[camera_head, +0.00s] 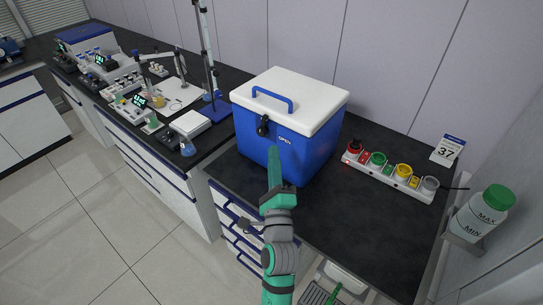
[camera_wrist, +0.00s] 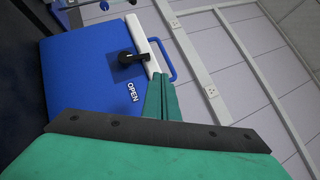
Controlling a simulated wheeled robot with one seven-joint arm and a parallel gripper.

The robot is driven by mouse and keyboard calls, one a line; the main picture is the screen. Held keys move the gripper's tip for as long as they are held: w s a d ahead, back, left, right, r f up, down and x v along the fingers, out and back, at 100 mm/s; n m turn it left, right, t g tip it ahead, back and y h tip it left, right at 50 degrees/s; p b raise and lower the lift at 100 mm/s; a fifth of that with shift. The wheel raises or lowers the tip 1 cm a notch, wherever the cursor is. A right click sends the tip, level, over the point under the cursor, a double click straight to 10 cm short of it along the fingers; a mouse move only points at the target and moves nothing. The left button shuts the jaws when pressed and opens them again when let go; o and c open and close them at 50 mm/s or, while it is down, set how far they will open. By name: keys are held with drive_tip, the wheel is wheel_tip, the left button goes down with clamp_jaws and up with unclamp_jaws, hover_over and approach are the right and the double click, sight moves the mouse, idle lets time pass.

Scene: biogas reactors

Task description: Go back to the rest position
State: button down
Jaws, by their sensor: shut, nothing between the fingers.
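My gripper (camera_head: 273,152) is at the end of my green and grey arm, pointing up in front of a blue cooler box (camera_head: 257,150) with a white lid (camera_head: 292,98). In the wrist view my gripper (camera_wrist: 161,82) shows its green fingers together with nothing between them. The box's front, with a black latch (camera_wrist: 133,57) and the word OPEN, shows behind the fingers. The lid lies flat on the box in the head view. I cannot tell whether the fingertips touch the box.
A power strip (camera_head: 388,177) with coloured plugs lies on the dark counter to the right of the box. A green-capped bottle (camera_head: 482,214) hangs at the far right. Lab glassware and a stand (camera_head: 211,60) crowd the left counter. The tiled floor (camera_head: 75,200) at left is clear.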

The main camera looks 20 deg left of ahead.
drive_tip(key=shift+f, duration=0.1)
drive_tip(key=s+d+f+n+g+h, duration=0.1)
drive_tip(key=s+d+f+n+h, duration=0.5)
drive_tip(key=s+d+f, duration=0.85)
drive_tip(key=s+d+f+n+g+h, duration=0.1)
drive_tip(key=s+d+f+n, duration=0.1)
drive_tip(key=s, duration=0.5)
drive_tip(key=s+d+f+n+g+h, duration=0.1)
drive_tip(key=s+f+n, duration=0.1)
drive_tip(key=s+n, duration=0.3)
drive_tip(key=s+d+f+n+g+h, duration=0.1)
drive_tip(key=s+n, duration=0.3)
drive_tip(key=s, duration=0.7)
drive_tip(key=shift+s+d+f+h, duration=0.15)
drive_tip(key=shift+d+f+h, duration=0.15)
drive_tip(key=shift+d+f, duration=0.55)
